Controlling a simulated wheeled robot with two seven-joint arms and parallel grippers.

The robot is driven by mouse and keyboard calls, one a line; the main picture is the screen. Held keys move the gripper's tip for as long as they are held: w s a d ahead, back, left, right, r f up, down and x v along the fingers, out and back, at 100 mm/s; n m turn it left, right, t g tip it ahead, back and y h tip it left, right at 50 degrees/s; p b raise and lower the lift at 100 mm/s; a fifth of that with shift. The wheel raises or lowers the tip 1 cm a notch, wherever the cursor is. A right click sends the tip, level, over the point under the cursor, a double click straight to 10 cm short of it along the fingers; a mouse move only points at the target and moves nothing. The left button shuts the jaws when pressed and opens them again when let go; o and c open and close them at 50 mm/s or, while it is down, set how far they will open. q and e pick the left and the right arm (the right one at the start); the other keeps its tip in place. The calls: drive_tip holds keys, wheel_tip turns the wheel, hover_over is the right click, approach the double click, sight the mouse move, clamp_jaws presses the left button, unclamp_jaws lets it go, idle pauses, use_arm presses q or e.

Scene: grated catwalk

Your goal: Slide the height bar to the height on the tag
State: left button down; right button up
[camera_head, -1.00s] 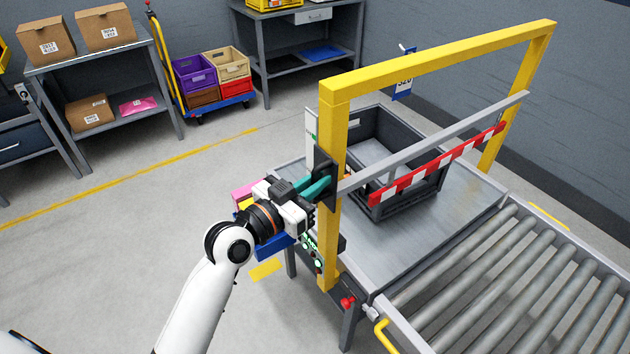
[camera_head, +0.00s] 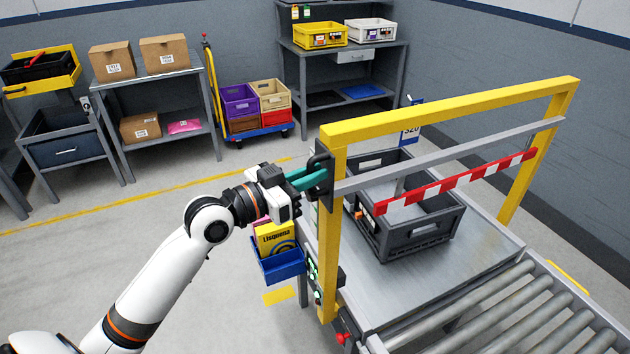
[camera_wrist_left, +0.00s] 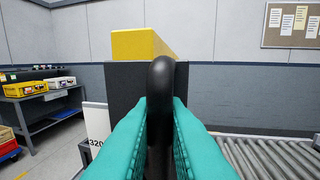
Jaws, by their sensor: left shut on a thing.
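The height bar (camera_head: 450,153) is a grey rail across a yellow gantry frame (camera_head: 450,108), with a red-and-white striped strip (camera_head: 455,183) below it. A black slider with a loop handle (camera_head: 319,160) sits at its left end on the near post. My left gripper (camera_head: 316,179), with teal fingers, is shut on this handle. In the left wrist view the handle (camera_wrist_left: 161,95) stands upright between the fingers. My right gripper is out of view.
A dark grey crate (camera_head: 412,228) stands on the metal table under the bar. A roller conveyor (camera_head: 510,320) adjoins at the front right. A blue bin (camera_head: 280,267) with a yellow box and a control panel are at the near post. Open floor lies left.

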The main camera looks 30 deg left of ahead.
use_arm(q)
drive_tip(key=shift+f, duration=0.15)
drive_tip(key=c, duration=1.8)
unclamp_jaws()
drive_tip(key=shift+f, duration=0.1)
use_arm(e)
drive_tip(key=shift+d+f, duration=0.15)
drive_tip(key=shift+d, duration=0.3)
